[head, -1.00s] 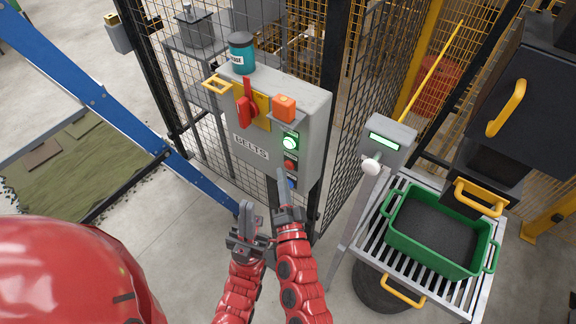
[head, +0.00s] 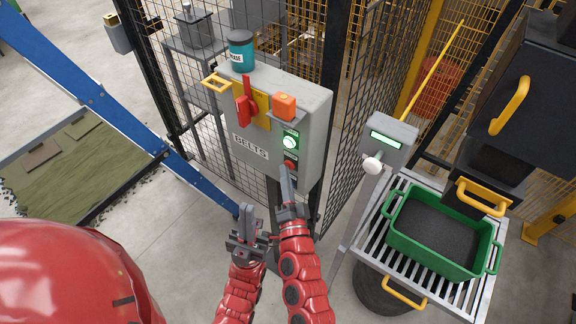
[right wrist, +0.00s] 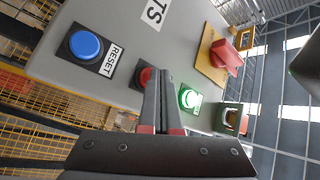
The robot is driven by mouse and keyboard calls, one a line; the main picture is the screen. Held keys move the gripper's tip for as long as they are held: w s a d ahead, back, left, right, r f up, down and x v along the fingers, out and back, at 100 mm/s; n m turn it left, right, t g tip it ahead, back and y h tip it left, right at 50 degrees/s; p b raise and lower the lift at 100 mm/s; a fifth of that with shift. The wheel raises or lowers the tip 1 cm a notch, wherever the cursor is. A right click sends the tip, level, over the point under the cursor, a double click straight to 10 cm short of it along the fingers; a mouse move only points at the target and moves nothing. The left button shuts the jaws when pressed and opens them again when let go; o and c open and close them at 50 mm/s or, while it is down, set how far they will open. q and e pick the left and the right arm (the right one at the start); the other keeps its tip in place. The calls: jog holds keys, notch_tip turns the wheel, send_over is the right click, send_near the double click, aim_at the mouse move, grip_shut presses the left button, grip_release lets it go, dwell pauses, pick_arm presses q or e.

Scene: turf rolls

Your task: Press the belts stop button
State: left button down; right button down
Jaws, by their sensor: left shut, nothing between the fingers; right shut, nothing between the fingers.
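The grey control box (head: 272,110) labelled BELTS stands upright on the mesh fence. It carries a lit green button (head: 289,142) with a red button (head: 291,163) below it. In the right wrist view the red button (right wrist: 145,76) sits between the blue RESET button (right wrist: 85,45) and the green button (right wrist: 189,98). My right gripper (head: 284,170) is shut and empty, its tips just below the red button in the head view. In the right wrist view its fingers partly cover that button; I cannot tell whether they touch. My left gripper (head: 246,208) is shut and empty, lower left of the box.
The box also has a red switch (head: 243,106) on a yellow plate and an orange block (head: 284,104). A teal canister (head: 241,52) stands on top. A grey post with a white knob (head: 373,163) and a green crate (head: 438,262) on a slatted stand are to the right.

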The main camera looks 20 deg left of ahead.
jog(key=shift+w+d, duration=0.1)
jog(key=shift+w, duration=0.1)
dwell(0.5)
jog(key=shift+s+a, duration=0.3)
jog(key=shift+s, duration=0.5)
